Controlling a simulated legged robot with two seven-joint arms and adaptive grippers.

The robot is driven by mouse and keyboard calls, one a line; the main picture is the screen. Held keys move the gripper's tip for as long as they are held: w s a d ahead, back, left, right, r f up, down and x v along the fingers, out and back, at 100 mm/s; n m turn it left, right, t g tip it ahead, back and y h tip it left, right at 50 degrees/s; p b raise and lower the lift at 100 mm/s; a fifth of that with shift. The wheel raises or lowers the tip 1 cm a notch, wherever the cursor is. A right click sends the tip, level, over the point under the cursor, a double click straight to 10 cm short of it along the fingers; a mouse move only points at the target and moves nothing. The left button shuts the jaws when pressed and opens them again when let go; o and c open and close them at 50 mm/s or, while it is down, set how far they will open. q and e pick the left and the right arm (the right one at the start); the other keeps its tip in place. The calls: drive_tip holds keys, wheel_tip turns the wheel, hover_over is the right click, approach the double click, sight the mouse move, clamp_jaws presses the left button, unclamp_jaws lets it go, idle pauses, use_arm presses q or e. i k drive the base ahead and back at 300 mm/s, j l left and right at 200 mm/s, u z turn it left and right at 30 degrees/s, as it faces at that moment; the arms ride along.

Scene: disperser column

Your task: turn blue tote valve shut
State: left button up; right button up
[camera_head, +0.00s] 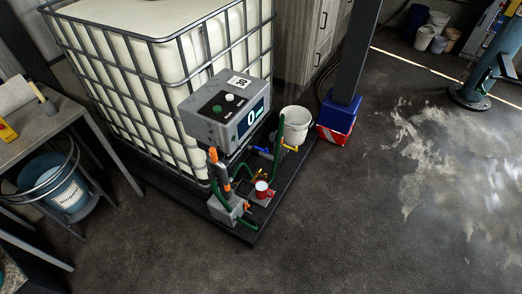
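A caged white tote (135,75) stands at the upper left on a dark pallet-like base. A small blue part (265,153), which looks like the tote valve, sits low in front of the tote, below the grey display box. It is small and partly hidden by green hoses, so I cannot tell its handle position. A yellow lever-like piece (290,147) shows just to its right, by the white bucket. Neither of my grippers is in view.
A grey box with a display (225,108) hangs on the tote's front. A workbench (45,125) is at left. The floor at right (370,215) is clear.

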sight(266, 151)
drive_tip(key=i+l, duration=0.85)
drive_tip(key=i+z, duration=0.05)
drive_tip(key=i, duration=0.05)
